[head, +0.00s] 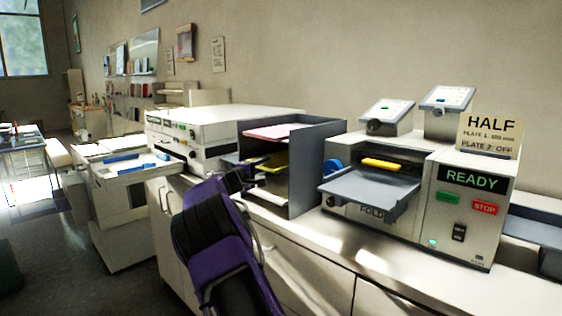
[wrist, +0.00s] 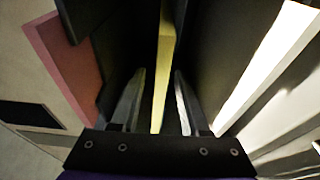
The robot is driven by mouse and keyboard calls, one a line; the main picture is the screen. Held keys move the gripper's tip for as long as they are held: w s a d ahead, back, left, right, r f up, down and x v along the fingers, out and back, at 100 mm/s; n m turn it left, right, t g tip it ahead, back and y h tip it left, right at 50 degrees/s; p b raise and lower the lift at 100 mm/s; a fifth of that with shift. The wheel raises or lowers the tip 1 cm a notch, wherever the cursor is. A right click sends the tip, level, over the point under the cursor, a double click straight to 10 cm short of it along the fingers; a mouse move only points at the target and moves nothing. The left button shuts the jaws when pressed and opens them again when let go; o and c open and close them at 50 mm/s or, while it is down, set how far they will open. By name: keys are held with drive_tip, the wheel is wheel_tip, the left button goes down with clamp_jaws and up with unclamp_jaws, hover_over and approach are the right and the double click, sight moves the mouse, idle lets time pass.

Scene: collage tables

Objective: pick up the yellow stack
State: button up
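The yellow stack (head: 276,162) lies on a middle shelf of the grey sorter (head: 318,165), below a pink stack (head: 277,131). My gripper (head: 250,165) reaches in at the sorter's open left side, at the yellow stack's height. In the wrist view, the yellow stack (wrist: 163,65) shows edge-on between the two fingers of my gripper (wrist: 159,85). The fingers are apart, one on each side of it, with dark gaps showing beside it. The stack's far part is hidden inside the shelf. The pink stack also shows at the left of the wrist view (wrist: 68,65).
Dark shelf plates (wrist: 215,45) run close along both sides of the fingers. A white stack (head: 270,193) lies on a lower shelf. A folding machine (head: 455,225) stands right of the sorter, and a white printer (head: 215,127) stands behind left. Open floor lies at the left.

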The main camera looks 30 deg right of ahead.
clamp_jaws()
drive_tip(key=shift+r, duration=0.15)
idle(1.0)
